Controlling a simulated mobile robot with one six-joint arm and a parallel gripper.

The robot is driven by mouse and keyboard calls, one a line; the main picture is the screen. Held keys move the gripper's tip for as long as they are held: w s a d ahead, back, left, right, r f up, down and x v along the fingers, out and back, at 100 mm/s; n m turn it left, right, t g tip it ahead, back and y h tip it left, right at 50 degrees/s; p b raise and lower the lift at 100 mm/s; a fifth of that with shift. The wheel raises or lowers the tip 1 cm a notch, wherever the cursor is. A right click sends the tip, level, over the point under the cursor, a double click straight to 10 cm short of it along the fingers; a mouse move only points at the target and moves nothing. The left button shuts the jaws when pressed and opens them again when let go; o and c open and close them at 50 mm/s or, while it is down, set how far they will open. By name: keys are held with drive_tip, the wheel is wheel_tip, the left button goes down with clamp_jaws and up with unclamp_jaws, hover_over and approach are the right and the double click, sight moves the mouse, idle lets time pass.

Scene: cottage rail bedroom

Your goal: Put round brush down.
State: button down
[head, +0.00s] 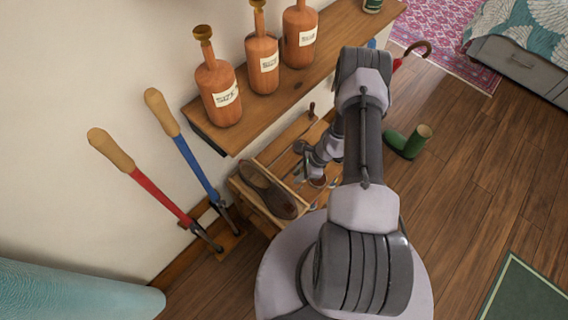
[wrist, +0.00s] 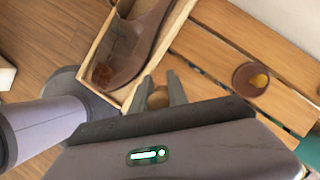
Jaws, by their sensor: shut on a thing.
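My gripper (wrist: 160,88) is shut on the round brush (wrist: 158,98), a small tan wooden thing mostly hidden between the fingers in the wrist view. In the head view my gripper (head: 308,170) is over the low slatted wooden bench (head: 283,147), to the right of the shoe; the brush cannot be made out there. Whether the brush touches the slats I cannot tell. The slats (wrist: 210,50) also show in the wrist view, with some bare wood around the fingers.
A brown shoe (head: 267,189) lies in a shallow wooden tray (head: 245,193), close beside my gripper. A shelf (head: 290,84) with several brown bottles overhangs the bench.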

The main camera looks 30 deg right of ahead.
drive_tip(key=w+b, duration=0.1)
drive_tip(key=w, duration=0.2)
drive_tip(key=w+b, duration=0.1)
drive_tip(key=w, duration=0.2)
drive_tip(key=w+f+b, duration=0.1)
drive_tip(key=w, duration=0.2)
drive_tip(key=shift+w+a, duration=0.25)
drive_tip(key=shift+a, duration=0.15)
drive_tip(key=f, duration=0.1)
drive_tip(key=f+b, duration=0.2)
drive_tip(key=shift+w+f, duration=0.25)
drive_tip(key=shift+f, duration=0.15)
drive_tip(key=shift+r, duration=0.2)
drive_tip(key=shift+f, duration=0.1)
drive_tip(key=c, duration=1.3)
unclamp_jaws()
drive_tip(key=p+v, duration=0.4)
drive_tip(key=v, duration=0.8)
drive_tip(key=shift+a+p, duration=0.15)
drive_tip(key=shift+p, duration=0.25)
